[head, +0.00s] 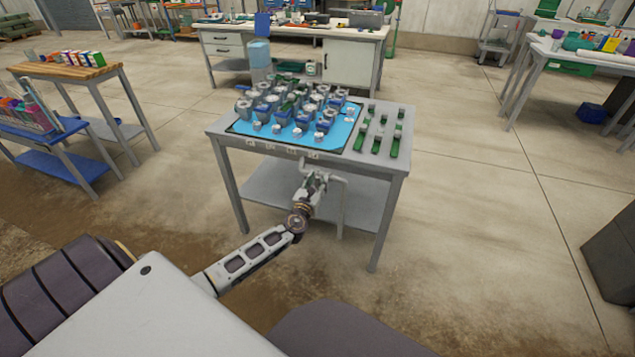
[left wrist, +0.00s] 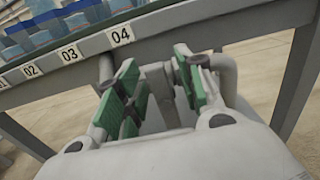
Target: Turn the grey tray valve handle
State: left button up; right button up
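My left gripper (head: 316,180) is under the front edge of the tray table (head: 385,180), next to grey pipework. In the left wrist view its green-padded fingers (left wrist: 160,78) stand apart, one on each side of a grey piece (left wrist: 158,95) that looks like the valve handle. I cannot tell whether the pads touch it. A grey pipe (left wrist: 226,72) bends down just right of the fingers; it also shows in the head view (head: 343,205). In the head view the handle is hidden by the gripper. My right gripper is not in view.
The table top holds a blue tray (head: 232,127) with several pots and green strips (head: 392,147) to the right. Number labels, including 04 (left wrist: 120,36), line the table's front edge. A lower shelf (head: 270,190) lies behind the gripper.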

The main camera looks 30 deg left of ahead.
pick_arm(q)
grip_shut()
